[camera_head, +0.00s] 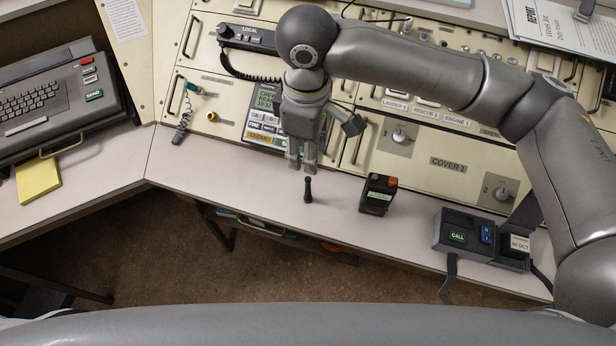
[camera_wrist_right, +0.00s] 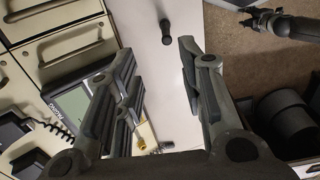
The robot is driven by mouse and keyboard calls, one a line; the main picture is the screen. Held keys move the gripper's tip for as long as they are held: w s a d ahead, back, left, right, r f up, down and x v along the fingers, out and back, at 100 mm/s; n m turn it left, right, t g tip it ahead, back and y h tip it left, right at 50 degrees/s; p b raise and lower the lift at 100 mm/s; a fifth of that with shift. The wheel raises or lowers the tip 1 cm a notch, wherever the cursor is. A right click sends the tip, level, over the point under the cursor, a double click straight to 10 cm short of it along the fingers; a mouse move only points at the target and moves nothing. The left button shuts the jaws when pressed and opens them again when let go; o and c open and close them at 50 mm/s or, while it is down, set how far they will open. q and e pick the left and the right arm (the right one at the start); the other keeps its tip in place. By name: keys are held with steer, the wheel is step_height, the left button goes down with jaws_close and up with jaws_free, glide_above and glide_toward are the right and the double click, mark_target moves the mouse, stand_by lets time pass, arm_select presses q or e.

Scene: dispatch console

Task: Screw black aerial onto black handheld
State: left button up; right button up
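The black aerial (camera_head: 308,190) stands upright on the bare desk strip, narrow end up. It also shows in the right wrist view (camera_wrist_right: 167,29). The black handheld (camera_head: 378,195) with an orange-red knob on top stands to its right; it is outside the wrist view. My right gripper (camera_head: 303,168) points down just behind and above the aerial. In the wrist view its fingers (camera_wrist_right: 157,55) are spread with nothing between them. A dark jointed part at that view's top right looks like my left gripper (camera_wrist_right: 256,20); its fingers are too small to read.
A call box (camera_head: 470,238) with straps sits right of the handheld. The console panel (camera_head: 450,165) rises behind the desk (camera_head: 235,180). A keyboard unit (camera_head: 60,95) and yellow notes (camera_head: 38,178) lie at left. The desk is clear between aerial and handheld.

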mark_target(308, 179)
steer(key=shift+s+f, duration=0.25)
steer(key=shift+s, duration=0.1)
step_height(308, 179, down, 3)
steer(key=shift+r, duration=0.15)
steer(key=shift+w+f, duration=0.1)
steer(key=shift+f, duration=1.25)
steer(key=f, duration=0.5)
steer(key=shift+s, duration=0.3)
arm_select(q)
steer(key=s, duration=0.2)
steer(key=shift+s, duration=0.35)
arm_select(e)
steer(key=shift+r, duration=0.1)
arm_select(q)
steer(key=shift+w, duration=0.2)
arm_select(e)
jaws_close()
